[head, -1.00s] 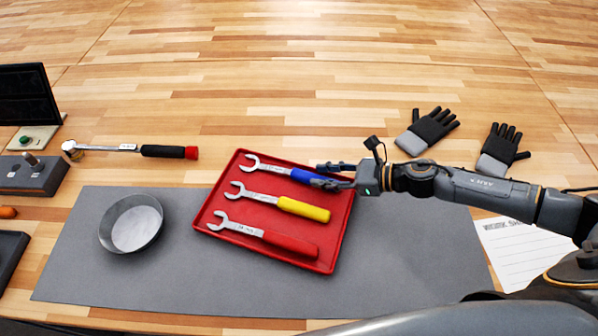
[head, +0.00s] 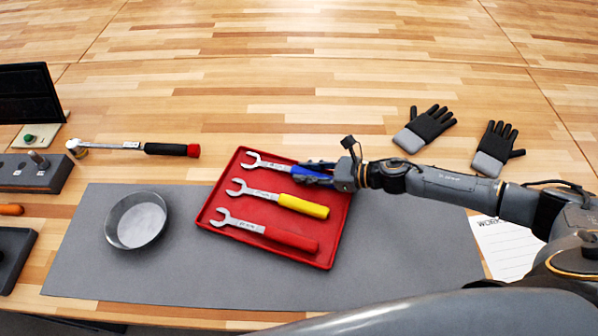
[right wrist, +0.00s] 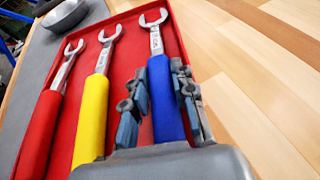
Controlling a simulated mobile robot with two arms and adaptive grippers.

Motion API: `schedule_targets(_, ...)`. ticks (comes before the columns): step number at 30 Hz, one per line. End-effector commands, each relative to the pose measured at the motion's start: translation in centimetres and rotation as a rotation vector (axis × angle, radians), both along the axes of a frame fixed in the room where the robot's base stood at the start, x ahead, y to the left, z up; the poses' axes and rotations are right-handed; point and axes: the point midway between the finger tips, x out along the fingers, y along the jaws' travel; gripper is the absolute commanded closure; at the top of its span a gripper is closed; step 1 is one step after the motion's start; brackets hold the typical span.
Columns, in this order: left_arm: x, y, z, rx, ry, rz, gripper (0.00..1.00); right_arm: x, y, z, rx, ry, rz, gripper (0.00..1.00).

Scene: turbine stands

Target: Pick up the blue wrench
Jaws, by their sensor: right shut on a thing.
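The blue wrench (head: 272,165) lies at the far side of the red tray (head: 322,252), its silver open end pointing left. My right gripper (head: 312,174) is at its blue handle and shut on it; the fingers hide part of the handle. In the right wrist view the fingers (right wrist: 163,100) stand on both sides of the blue handle (right wrist: 164,100). The wrench appears still down at the tray. The yellow wrench (head: 302,206) and the red wrench (head: 290,239) lie beside it in the tray. My left gripper is not in view.
The tray sits on a grey mat (head: 200,270) with a round metal dish (head: 137,220). A ratchet (head: 165,149) lies at the back left. Black-grey gloves (head: 425,128) and a paper sheet (head: 505,245) are on the right. The wood behind the tray is clear.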

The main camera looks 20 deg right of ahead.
Motion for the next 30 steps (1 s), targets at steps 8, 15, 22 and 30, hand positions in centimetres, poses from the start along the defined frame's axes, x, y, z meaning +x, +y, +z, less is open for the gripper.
schedule_targets(8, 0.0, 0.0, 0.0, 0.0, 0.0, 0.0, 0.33, 0.1, 0.0, 0.4, 0.001, -0.002, 0.0, 1.0)
schedule_targets(15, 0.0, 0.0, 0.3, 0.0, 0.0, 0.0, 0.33, 0.1, 0.0, 3.3, -0.001, -0.006, 0.002, 1.0)
schedule_targets(22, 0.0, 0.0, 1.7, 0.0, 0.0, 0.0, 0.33, -2.3, 2.7, 7.9, 0.0, -0.007, 0.007, 1.0)
schedule_targets(30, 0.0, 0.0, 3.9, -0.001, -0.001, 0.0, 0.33, -5.3, 6.1, 11.0, 0.003, -0.003, 0.004, 1.0)
